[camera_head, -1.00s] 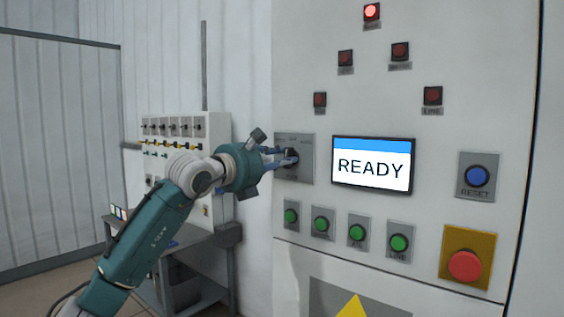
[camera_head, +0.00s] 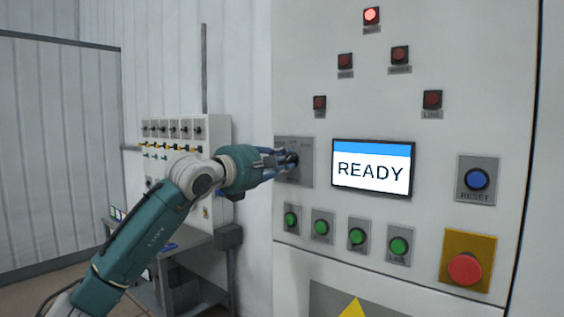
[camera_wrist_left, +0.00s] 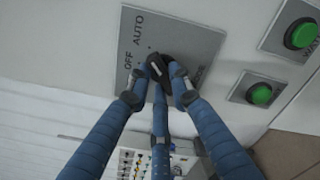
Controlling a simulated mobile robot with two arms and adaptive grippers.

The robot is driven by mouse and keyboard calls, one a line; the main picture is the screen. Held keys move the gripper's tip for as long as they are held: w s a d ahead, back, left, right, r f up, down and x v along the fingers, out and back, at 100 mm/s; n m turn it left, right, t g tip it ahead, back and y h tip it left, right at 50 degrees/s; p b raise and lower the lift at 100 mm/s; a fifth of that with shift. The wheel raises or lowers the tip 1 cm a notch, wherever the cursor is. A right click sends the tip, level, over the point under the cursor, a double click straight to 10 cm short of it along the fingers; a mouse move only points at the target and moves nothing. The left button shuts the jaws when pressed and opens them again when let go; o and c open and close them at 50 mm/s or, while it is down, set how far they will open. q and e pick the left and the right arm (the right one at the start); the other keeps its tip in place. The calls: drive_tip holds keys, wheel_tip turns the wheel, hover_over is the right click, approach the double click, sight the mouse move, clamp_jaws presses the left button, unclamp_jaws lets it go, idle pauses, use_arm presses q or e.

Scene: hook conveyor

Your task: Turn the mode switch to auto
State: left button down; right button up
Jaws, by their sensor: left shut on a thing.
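The mode switch is a black knob (camera_wrist_left: 158,68) on a grey plate (camera_wrist_left: 180,38) marked OFF and AUTO in the left wrist view. In the head view the plate (camera_head: 305,170) sits left of the READY screen. My left gripper (camera_head: 286,161) reaches the plate from the left. Its blue fingers (camera_wrist_left: 160,76) are shut on the knob, with fingertips touching it from several sides. The fingers partly hide the knob and some lettering, so I cannot tell which mark it points to. My right gripper is not in view.
The READY screen (camera_head: 372,168) is close right of the switch. Several green buttons (camera_head: 321,227) lie below it. A blue reset button (camera_head: 476,179) and red emergency button (camera_head: 464,268) are further right. A smaller panel (camera_head: 215,140) and table stand behind my left arm.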

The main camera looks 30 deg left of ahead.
use_arm(q)
drive_tip(key=shift+f, duration=0.1)
idle(0.3)
drive_tip(key=c, duration=1.5)
unclamp_jaws()
drive_tip(key=shift+c, duration=0.2)
drive_tip(key=s, duration=1.2)
drive_tip(key=shift+a, duration=0.45)
